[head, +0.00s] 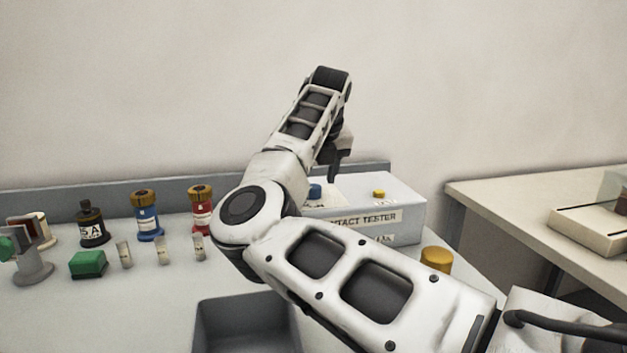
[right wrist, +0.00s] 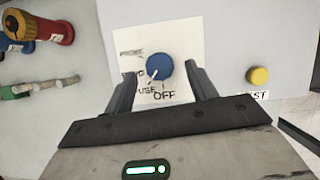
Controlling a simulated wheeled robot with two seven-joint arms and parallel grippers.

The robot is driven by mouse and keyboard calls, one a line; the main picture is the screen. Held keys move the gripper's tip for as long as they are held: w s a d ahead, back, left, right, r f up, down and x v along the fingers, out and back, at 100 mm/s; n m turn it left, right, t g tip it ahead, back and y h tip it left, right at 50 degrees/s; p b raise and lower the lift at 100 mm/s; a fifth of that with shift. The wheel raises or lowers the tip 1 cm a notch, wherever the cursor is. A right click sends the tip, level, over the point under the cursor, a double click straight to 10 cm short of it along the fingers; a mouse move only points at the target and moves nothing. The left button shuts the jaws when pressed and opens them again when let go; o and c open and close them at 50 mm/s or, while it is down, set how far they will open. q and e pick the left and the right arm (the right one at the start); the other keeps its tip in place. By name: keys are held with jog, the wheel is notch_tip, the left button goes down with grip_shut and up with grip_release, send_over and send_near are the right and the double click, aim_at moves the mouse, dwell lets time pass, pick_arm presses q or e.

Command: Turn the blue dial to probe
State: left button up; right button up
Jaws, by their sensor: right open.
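The blue dial (right wrist: 160,67) sits on a white label plate on the contact tester (head: 400,205). In the right wrist view the plate reads PROBE at upper left, a partly hidden word below it, what looks like FUSE at lower left, and OFF at the bottom. A white mark on the dial points down-left, toward the FUSE side, away from PROBE. My right gripper (right wrist: 160,73) is open, with one finger on each side of the dial; I cannot tell whether they touch it. In the head view the dial (head: 315,191) shows small below my right gripper (head: 338,170). My left gripper is out of view.
A yellow button (right wrist: 258,76) is on the tester, right of the dial. Bottles, including a blue one (head: 148,218) and a red one (head: 200,212), small fuses and a green block (head: 88,263) stand at left. A grey bin (head: 215,325) is in front.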

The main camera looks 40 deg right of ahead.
jog(key=shift+x, duration=0.9)
jog(key=shift+w+f, duration=0.15)
jog(key=c, duration=1)
